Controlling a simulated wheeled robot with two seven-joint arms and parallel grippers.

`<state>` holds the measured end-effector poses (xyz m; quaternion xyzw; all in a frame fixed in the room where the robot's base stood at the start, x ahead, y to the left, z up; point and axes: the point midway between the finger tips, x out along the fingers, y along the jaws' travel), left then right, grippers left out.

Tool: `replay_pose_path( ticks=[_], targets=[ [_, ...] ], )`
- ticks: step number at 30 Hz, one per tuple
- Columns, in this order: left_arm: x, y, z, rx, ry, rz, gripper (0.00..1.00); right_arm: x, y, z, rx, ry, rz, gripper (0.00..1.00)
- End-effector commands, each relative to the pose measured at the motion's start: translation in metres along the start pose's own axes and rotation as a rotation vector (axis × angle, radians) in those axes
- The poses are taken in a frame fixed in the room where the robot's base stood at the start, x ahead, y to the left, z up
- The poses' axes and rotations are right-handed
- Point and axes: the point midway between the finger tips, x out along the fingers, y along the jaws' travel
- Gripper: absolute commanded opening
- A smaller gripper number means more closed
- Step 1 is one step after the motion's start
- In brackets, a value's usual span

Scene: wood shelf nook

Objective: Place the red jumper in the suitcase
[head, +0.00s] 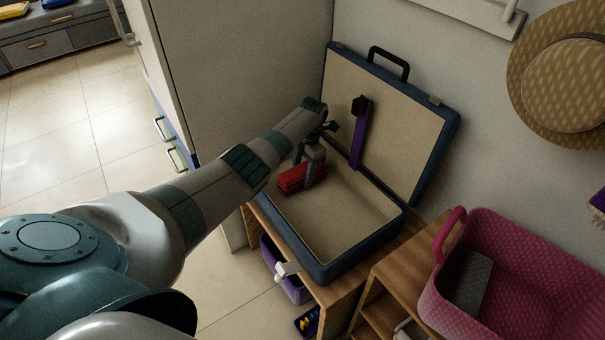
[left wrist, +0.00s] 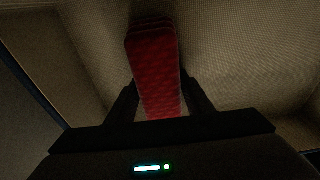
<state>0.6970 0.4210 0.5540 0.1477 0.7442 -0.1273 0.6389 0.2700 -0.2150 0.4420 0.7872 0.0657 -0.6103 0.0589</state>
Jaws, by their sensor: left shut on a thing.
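The red jumper (head: 297,178) is a small folded red bundle inside the open blue suitcase (head: 335,264), at the left part of its beige base. My left gripper (head: 311,178) reaches down into the suitcase and is shut on the jumper. In the left wrist view the jumper (left wrist: 155,70) lies between the two dark fingers (left wrist: 160,95), with the beige lining around it. I cannot tell whether the jumper touches the suitcase floor. The suitcase lid stands open against the wall, with a purple strap (head: 361,135) on it. My right gripper is not in view.
The suitcase stands on a wooden shelf unit (head: 345,290). A pink basket (head: 520,265) holding a grey item is at the right. A straw hat (head: 565,75) hangs on the wall. A tall pale cabinet side (head: 235,80) stands close behind my left arm. The suitcase's right part is empty.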

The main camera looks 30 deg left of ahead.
Motion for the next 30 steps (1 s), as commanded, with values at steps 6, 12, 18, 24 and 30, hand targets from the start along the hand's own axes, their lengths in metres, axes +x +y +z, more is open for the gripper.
replay_pose_path(
  ticks=[6,12,18,24,30],
  targets=[
    [0.0,0.0,0.0,0.0,-0.001,0.0,0.65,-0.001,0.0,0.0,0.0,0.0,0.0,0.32],
    [-0.001,0.0,0.0,0.0,-0.001,0.0,0.65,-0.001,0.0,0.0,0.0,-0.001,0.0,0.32],
    [-0.011,0.0,0.0,0.001,-0.003,0.001,0.65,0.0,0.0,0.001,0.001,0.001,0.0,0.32],
    [-0.037,0.0,0.0,0.001,-0.003,0.0,0.65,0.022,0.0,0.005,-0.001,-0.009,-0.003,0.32],
    [-0.073,0.0,0.0,0.001,-0.005,0.001,0.65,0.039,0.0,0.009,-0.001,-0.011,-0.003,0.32]
  ],
)
